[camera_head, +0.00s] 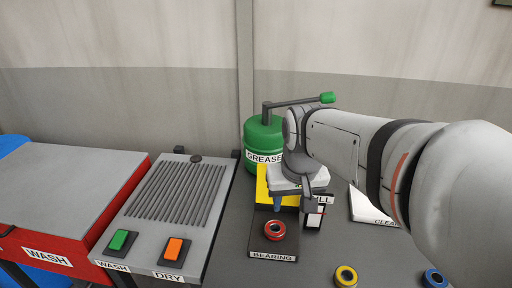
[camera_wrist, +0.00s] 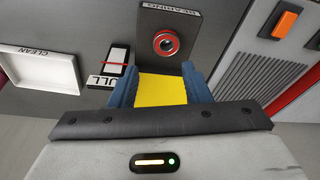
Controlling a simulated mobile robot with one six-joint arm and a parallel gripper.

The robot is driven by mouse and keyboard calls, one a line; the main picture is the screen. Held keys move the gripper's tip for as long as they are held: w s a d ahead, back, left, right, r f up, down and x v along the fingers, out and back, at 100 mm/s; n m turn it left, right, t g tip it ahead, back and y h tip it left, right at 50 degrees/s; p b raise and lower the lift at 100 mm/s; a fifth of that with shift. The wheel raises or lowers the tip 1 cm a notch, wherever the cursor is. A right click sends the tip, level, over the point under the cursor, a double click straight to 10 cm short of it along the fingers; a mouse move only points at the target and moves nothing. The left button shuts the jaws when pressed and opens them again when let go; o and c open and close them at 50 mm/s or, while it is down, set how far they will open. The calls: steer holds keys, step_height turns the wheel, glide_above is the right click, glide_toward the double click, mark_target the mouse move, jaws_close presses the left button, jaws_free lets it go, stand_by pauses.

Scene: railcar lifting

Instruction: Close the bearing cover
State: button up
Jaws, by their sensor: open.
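The bearing stand (camera_head: 258,245), labelled BEARING, is a dark block on the bench with a red ring-shaped bearing (camera_head: 275,230) on top. It also shows in the wrist view (camera_wrist: 187,22). A yellow plate (camera_head: 262,185), apparently the cover, stands up at the back of the stand, away from the bearing. My gripper (camera_wrist: 158,78) is open, its two blue fingers to the left and right of the yellow plate in the wrist view. I cannot tell whether they touch it. In the head view my gripper hides part of the plate.
A green GREASE canister (camera_head: 258,140) with a lever stands behind. A small gauge labelled FULL (camera_head: 314,217) is right of the stand. A white CLEAN tray (camera_head: 367,210) lies further right. Yellow (camera_head: 346,276) and blue (camera_head: 433,278) rings lie in front. The wash-and-dry unit (camera_head: 140,235) is left.

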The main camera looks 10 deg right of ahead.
steer(key=shift+m+g, duration=0.4)
steer(key=shift+m, duration=0.2)
steer(key=w+r, duration=0.1)
steer(key=w, duration=0.3)
steer(key=w+d+r, duration=0.1)
steer(key=w, duration=0.3)
steer(key=w+d+r, duration=0.1)
steer(key=w, duration=0.3)
steer(key=shift+w+r, duration=0.1)
steer(key=shift+w, duration=0.05)
steer(key=c, duration=0.5)
steer(key=shift+m+g, duration=0.4)
steer(key=shift+m, duration=0.4)
steer(key=w+d, duration=0.1)
steer(key=w, duration=0.3)
steer(key=w+d, duration=0.1)
steer(key=w, duration=0.4)
steer(key=w+d, duration=0.1)
steer(key=w, duration=0.3)
steer(key=shift+w+d+f, duration=0.25)
steer(key=shift+f, duration=0.1)
jaws_close()
step_height(320, 180, down, 9)
steer(key=s+p, duration=0.1)
steer(key=s, duration=0.1)
steer(key=shift+s+a, duration=0.35)
steer(key=shift+a, duration=0.1)
